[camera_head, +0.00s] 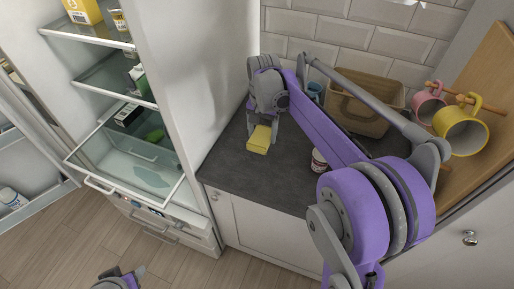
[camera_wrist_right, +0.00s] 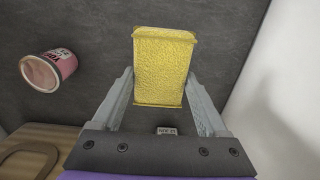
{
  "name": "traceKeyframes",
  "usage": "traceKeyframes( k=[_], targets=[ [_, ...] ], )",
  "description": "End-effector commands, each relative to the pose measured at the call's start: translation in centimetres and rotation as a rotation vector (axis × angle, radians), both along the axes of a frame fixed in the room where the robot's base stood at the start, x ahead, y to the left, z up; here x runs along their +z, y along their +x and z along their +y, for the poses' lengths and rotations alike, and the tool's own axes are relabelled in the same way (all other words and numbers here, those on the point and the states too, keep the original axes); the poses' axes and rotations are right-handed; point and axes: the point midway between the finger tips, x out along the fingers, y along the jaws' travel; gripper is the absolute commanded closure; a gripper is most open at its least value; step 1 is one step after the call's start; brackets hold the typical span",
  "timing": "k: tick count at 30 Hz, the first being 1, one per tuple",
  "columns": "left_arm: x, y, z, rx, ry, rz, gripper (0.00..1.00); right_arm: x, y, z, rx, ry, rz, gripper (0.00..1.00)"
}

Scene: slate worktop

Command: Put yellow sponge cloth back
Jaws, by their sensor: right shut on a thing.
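The yellow sponge cloth (camera_head: 259,139) is a small yellow block over the dark worktop (camera_head: 245,165), near the fridge side. My right gripper (camera_head: 261,130) reaches down and is shut on it. In the right wrist view, the yellow sponge cloth (camera_wrist_right: 163,65) sits between the two grey fingers of the right gripper (camera_wrist_right: 161,85), with its textured face toward the camera. I cannot tell whether it touches the worktop. My left gripper (camera_head: 123,273) shows only partly at the bottom edge, low over the floor, its fingers apart and nothing between them.
An open fridge (camera_head: 125,150) with stocked shelves stands left. A wicker basket (camera_head: 365,105) is at the back wall. Pink (camera_head: 428,104) and yellow (camera_head: 461,132) mugs hang right.

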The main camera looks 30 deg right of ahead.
Motion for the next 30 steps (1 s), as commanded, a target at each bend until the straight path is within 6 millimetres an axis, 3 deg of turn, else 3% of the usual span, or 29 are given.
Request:
traceKeyframes(
  k=[3, 16, 29, 30],
  targets=[
    [-0.2, -0.1, 0.0, 0.000, 0.000, 0.002, 0.50, -2.5, 0.0, 0.0, 0.000, 0.000, 0.000, 0.84],
    [-0.4, -0.2, 0.0, 0.000, 0.000, 0.003, 0.50, -7.7, 0.0, 0.0, 0.001, 0.000, 0.000, 0.84],
    [-0.7, -0.3, 0.0, 0.000, 0.000, 0.006, 0.50, -8.5, 0.0, 0.0, 0.001, 0.000, 0.000, 0.84],
    [-0.8, -0.3, 0.0, 0.000, 0.000, 0.006, 0.50, -8.6, 0.0, 0.0, 0.000, 0.000, 0.000, 0.22]
  ],
)
